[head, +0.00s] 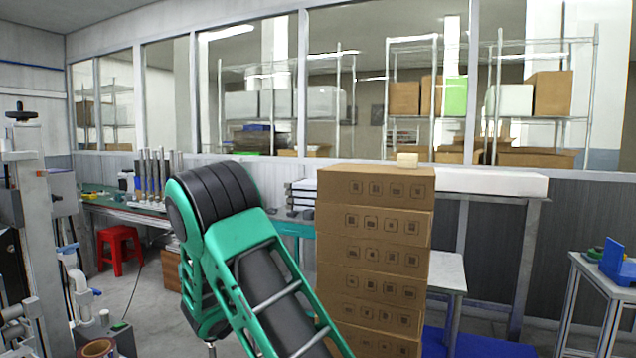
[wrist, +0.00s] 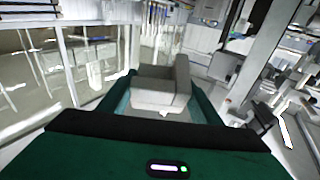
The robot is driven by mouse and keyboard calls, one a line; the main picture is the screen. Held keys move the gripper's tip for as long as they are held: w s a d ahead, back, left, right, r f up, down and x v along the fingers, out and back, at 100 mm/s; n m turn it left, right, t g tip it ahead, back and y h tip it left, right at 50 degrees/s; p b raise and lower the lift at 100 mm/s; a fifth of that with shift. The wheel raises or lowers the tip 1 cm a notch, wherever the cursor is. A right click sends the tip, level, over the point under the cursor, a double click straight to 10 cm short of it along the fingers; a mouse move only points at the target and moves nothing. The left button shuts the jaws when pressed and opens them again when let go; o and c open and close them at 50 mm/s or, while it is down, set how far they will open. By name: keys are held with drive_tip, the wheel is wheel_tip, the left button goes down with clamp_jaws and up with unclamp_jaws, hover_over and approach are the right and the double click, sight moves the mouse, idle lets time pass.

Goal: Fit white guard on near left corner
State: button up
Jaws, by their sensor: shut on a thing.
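The white guard (wrist: 157,96) shows in the wrist view as a pale grey-white angled piece with upright walls. My gripper (wrist: 163,103) is shut on it, with a teal finger on each side. In the head view my arm's teal and black links fill the centre left, and the gripper and held guard cannot be made out. A tall stack of cardboard boxes (head: 373,223) stands right of my arm. My arm covers part of its lower left side. A small cream piece (head: 407,160) sits at the back of the stack's top, toward the right.
A blue pallet or mat (head: 480,343) lies at the stack's foot. A white-topped table (head: 446,272) stands just behind it to the right. A red stool (head: 119,248) and workbench are at the left. A small table (head: 608,285) with blue and green items stands at the far right.

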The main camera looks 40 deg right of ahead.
drive_tip(key=w+d+r+m+g+h, duration=0.1)
drive_tip(key=d+r+m+h, duration=0.3)
drive_tip(key=d+r, duration=0.6)
drive_tip(key=d+r+m+g+h, duration=0.1)
drive_tip(key=d+r+m+h, duration=0.1)
drive_tip(key=d+r+h, duration=0.75)
drive_tip(key=s+d+r+m+g+h, duration=0.2)
drive_tip(key=s+d+r+m+g, duration=0.15)
drive_tip(key=s+d+r, duration=0.45)
drive_tip(key=s+d+r+m+g+h, duration=0.2)
drive_tip(key=s+d+r+g+h, duration=0.15)
drive_tip(key=r, duration=0.95)
drive_tip(key=shift+n+y, duration=0.25)
drive_tip(key=shift+y, duration=0.25)
drive_tip(key=d+f, duration=0.2)
drive_tip(key=d, duration=0.1)
drive_tip(key=d+f, duration=0.2)
drive_tip(key=d, duration=0.2)
drive_tip(key=d+f, duration=0.3)
drive_tip(key=shift+w+d, duration=0.25)
drive_tip(key=shift+d, duration=0.05)
drive_tip(key=shift+f, duration=1.95)
drive_tip(key=o, duration=1.2)
drive_tip(key=shift+f, duration=0.1)
drive_tip(key=shift+c, duration=0.2)
